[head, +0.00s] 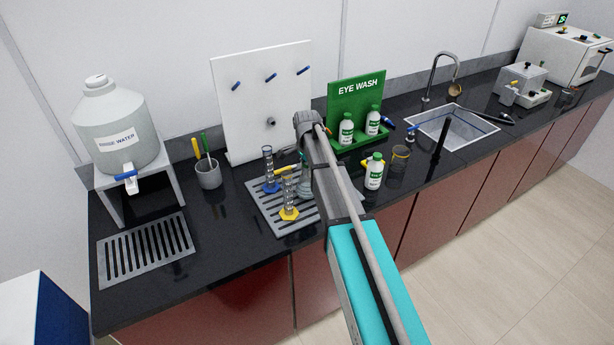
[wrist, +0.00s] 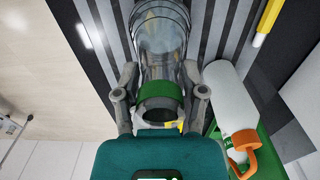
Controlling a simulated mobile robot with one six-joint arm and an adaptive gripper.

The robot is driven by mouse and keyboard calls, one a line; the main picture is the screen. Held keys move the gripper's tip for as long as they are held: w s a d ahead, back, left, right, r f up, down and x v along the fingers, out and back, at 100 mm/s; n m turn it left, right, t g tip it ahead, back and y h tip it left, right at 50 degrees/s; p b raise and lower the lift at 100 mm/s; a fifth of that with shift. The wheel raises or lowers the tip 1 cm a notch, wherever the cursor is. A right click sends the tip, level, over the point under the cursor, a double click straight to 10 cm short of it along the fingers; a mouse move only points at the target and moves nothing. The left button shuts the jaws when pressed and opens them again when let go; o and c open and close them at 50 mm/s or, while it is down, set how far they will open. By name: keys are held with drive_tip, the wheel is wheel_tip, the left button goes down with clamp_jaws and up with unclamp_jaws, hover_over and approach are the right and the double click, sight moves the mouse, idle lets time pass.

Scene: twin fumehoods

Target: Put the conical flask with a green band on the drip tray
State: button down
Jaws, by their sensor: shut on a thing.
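The conical flask with a green band (wrist: 160,35) is clear glass and fills the upper middle of the wrist view. My gripper (wrist: 160,94) is shut on its neck, around the green band. In the head view the flask (head: 305,184) is partly hidden by my arm, over or on the right part of a grey slotted tray (head: 268,221). I cannot tell whether its base touches the tray. Another grey slotted tray (head: 145,250) lies bare at the left, in front of the rinse water container's stand; either could be the drip tray.
Blue-footed (head: 268,170) and yellow-footed (head: 289,197) cylinders stand on the middle tray, close to the flask. A white bottle (head: 374,172) and an amber jar (head: 399,158) stand to the right. A pen cup (head: 208,174) stands left. A pegboard (head: 262,95) rises behind.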

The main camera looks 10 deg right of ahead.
drive_tip(key=shift+f+b, duration=0.35)
drive_tip(key=shift+f, duration=0.3)
drive_tip(key=shift+f, duration=0.15)
drive_tip(key=shift+c, duration=0.8)
unclamp_jaws()
drive_tip(key=shift+r, duration=0.2)
wheel_tip(320, 180, up, 12)
drive_tip(key=p, duration=1.2)
